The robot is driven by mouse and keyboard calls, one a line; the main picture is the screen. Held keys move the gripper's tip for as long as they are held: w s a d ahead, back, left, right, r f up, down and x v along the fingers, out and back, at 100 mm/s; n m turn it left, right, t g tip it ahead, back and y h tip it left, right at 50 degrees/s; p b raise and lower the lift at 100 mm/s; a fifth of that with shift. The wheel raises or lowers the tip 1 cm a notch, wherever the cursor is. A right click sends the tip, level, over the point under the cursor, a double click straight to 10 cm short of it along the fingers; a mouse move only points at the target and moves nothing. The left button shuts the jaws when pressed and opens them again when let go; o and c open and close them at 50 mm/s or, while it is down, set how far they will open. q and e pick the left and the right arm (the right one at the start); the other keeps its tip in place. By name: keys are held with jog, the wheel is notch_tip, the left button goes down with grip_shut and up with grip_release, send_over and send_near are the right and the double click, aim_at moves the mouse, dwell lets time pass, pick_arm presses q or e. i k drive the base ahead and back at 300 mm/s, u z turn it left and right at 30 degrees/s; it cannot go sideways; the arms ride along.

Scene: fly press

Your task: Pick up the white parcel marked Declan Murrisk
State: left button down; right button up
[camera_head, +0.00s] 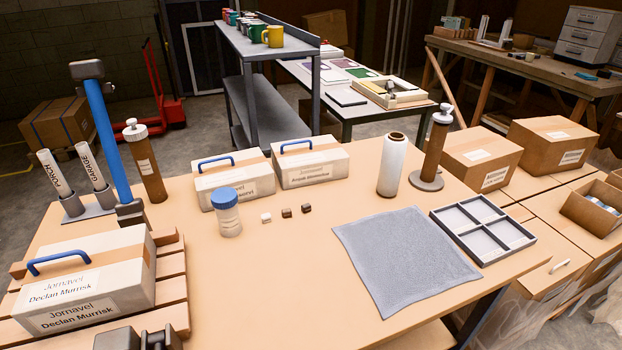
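The white parcel marked Declan Murrisk (140,275) lies at the front left of the table on wooden slats (172,290). It has a blue handle (58,260) on top and labels on its top and front faces. A dark grey two-part shape, which looks like my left gripper (140,338), shows at the bottom edge, just in front of the parcel's lower right corner. It is cut off by the frame, and its opening cannot be made out. The parcel's handle is free of any gripper. My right gripper is not in view.
A blue post with dark ends (108,140) rises behind the parcel, beside labelled white tubes (90,165) and a brown cylinder (147,165). Two other handled white parcels (234,178) (309,162) stand at the back. A blue-lidded jar (227,212) stands mid-table; the front middle is clear.

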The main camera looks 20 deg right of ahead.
aim_at(70, 285)
jog(key=z, duration=2.05)
jog(key=k, duration=1.6)
jog(key=u, duration=2.25)
jog(key=i, duration=0.5)
jog(key=u, duration=0.1)
